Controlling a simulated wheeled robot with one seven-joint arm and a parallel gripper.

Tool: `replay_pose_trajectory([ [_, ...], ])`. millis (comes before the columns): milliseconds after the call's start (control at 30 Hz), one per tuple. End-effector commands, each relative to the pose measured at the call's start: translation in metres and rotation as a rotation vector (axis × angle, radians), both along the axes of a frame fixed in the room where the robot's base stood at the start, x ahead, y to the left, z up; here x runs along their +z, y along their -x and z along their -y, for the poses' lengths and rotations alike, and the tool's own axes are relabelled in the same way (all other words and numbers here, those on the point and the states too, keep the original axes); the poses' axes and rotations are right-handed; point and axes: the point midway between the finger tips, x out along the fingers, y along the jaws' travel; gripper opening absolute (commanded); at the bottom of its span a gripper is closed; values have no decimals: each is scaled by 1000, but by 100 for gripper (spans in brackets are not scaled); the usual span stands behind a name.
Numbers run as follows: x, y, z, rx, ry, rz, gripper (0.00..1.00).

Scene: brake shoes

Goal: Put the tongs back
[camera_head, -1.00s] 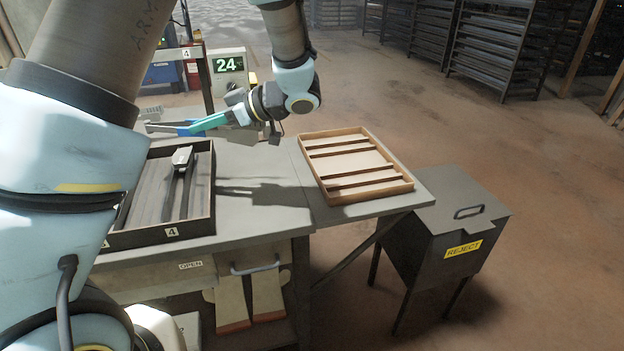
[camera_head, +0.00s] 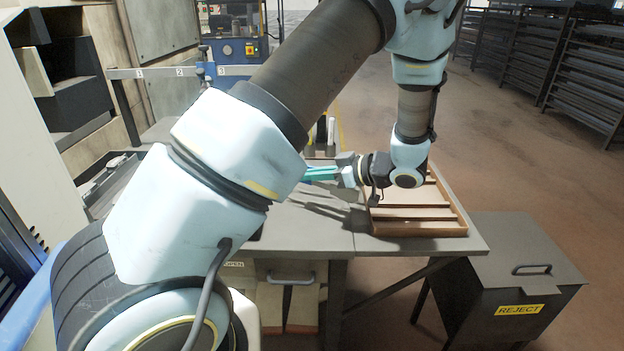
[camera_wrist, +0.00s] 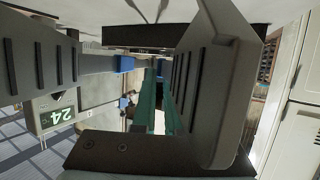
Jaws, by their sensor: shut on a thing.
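My gripper (camera_head: 347,171) is shut on a pair of teal tongs (camera_head: 319,173) and holds them above the bench, just left of the wooden tray. The tongs point left in the head view; my arm hides their far end. In the wrist view, two long teal bars of the tongs (camera_wrist: 149,108) run away between the grey ribbed fingers of my gripper (camera_wrist: 157,85). Whether the tongs' far end touches anything cannot be told.
A grey rail (camera_head: 165,72) numbered 1, 2 and 3 stands at the back left. A wooden tray with slats (camera_head: 420,229) lies on the bench (camera_head: 300,236). A reject bin (camera_head: 520,250) stands at right.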

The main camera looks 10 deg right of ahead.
Motion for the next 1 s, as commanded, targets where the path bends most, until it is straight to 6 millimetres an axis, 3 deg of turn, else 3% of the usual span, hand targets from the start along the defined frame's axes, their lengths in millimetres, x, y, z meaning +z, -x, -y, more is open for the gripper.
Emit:
replay_pose_trajectory([
  [133,-14,0,0,0,0,1,0],
  [733,-26,0,0,1,1,2,0],
  [767,-26,0,0,0,1,1,11],
  [1000,-25,0,0,1,1,2,38],
])
